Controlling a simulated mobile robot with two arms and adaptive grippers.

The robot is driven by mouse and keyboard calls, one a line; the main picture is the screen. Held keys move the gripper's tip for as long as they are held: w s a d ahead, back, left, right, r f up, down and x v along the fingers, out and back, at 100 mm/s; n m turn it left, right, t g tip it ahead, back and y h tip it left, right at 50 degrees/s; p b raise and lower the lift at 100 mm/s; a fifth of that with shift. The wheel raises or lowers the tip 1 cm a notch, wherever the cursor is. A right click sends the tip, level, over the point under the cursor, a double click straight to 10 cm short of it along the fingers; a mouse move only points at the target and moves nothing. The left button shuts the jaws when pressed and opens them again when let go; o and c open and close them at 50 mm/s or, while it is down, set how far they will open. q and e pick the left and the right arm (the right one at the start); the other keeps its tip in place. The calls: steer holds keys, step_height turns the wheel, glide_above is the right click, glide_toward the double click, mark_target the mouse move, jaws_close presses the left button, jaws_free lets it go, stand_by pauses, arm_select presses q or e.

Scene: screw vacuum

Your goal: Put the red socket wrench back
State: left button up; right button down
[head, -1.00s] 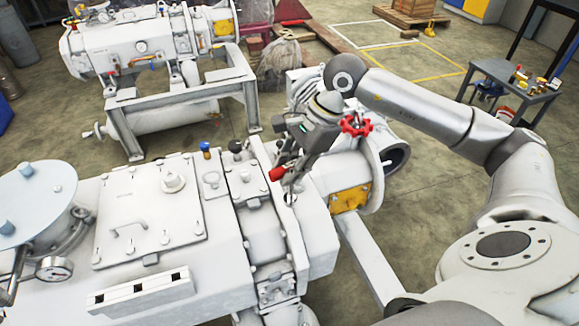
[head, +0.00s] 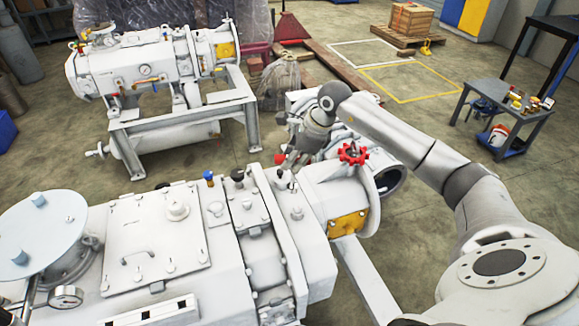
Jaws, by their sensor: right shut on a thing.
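My right gripper (head: 291,157) is behind the near edge of the white vacuum machine (head: 130,225), to the left of the red valve wheel. It is shut on the red socket wrench, whose red part (head: 280,158) shows at the gripper's left side. The rest of the wrench is small and mostly hidden by the gripper and hard to tell from the machine's fittings. My left gripper is not in view.
A red valve wheel (head: 352,154) stands close to my right gripper. A second white machine (head: 160,70) on a frame stands behind. A dark side table (head: 524,110) with small items is at the right. Open floor lies between.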

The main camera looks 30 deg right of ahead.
steer(key=w+d+f+p, duration=0.1)
steer(key=w+f+p, duration=0.2)
steer(key=f, duration=0.5)
steer(key=shift+w+d, duration=0.2)
steer(key=shift+w, duration=0.1)
steer(key=c, duration=1.7)
jaws_free()
steer(key=shift+f, duration=0.2)
steer(key=o, duration=0.4)
steer(key=shift+r, duration=0.15)
steer(key=shift+b+v, duration=2.05)
steer(key=shift+v, duration=4.05)
